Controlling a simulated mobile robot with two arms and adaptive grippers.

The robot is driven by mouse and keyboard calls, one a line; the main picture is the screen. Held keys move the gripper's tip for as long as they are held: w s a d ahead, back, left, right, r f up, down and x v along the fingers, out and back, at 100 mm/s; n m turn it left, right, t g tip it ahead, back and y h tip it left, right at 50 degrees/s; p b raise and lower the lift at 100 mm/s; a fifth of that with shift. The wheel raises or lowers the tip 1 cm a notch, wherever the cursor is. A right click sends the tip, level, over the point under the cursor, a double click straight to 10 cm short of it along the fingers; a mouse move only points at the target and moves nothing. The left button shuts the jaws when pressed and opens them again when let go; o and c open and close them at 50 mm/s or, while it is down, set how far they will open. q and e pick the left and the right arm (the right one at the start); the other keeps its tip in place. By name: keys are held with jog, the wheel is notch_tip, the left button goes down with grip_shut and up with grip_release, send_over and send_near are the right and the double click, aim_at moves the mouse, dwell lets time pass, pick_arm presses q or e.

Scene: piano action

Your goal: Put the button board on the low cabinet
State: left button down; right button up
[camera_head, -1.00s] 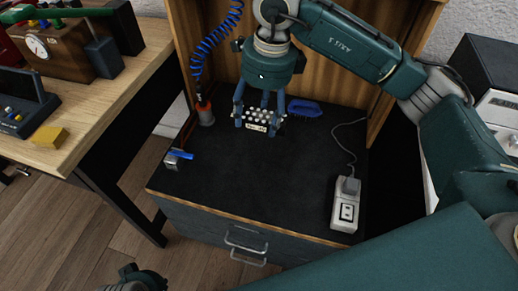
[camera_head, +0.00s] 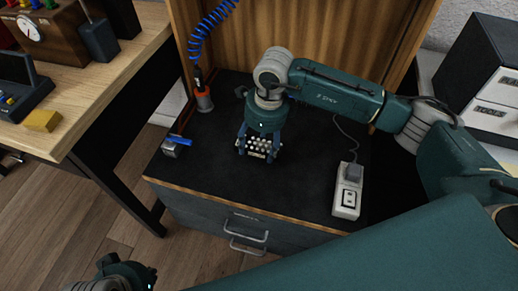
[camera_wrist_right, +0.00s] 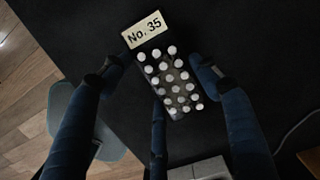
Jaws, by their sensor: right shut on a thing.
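The button board (camera_head: 258,147) is a small dark block with rows of white buttons and a pale label. In the right wrist view the board (camera_wrist_right: 168,82) reads "No. 35". My right gripper (camera_head: 259,139) is shut on it, fingers on either side. The board is at or just above the black top of the low cabinet (camera_head: 215,185), near the middle; I cannot tell whether it touches. My left gripper (camera_head: 122,279) is at the bottom left edge, partly cut off, its fingers unclear.
A white switch box (camera_head: 347,191) with a cord lies on the cabinet's right. A blue-handled metal tool (camera_head: 175,145) sits at its left edge, and an orange-based nozzle (camera_head: 204,99) with a blue coil stands behind. A wooden table (camera_head: 85,90) stands left. The cabinet's front top is clear.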

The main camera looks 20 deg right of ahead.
aim_at(259, 148)
pick_arm(q)
jog(key=shift+f, duration=0.15)
pick_arm(e)
jog(key=shift+f, duration=0.85)
pick_arm(q)
jog(key=shift+f, duration=0.1)
pick_arm(e)
jog(key=shift+f, duration=0.1)
jog(key=o, duration=1.3)
jog(key=shift+f, duration=0.1)
jog(key=shift+r, duration=0.45)
jog(key=r, duration=0.3)
jog(key=r+p, duration=0.1)
jog(key=r, duration=0.1)
jog(key=shift+s+d, duration=0.1)
jog(key=shift+d, duration=0.2)
pick_arm(q)
jog(key=p+x, duration=0.1)
jog(key=x, duration=0.1)
jog(key=shift+w+d+f, duration=0.1)
jog(key=shift+w+f, duration=0.15)
jog(key=shift+f, duration=0.05)
pick_arm(e)
notch_tip(259, 148, up, 6)
jog(key=shift+s+d+r, duration=0.2)
jog(key=shift+s+d, duration=0.1)
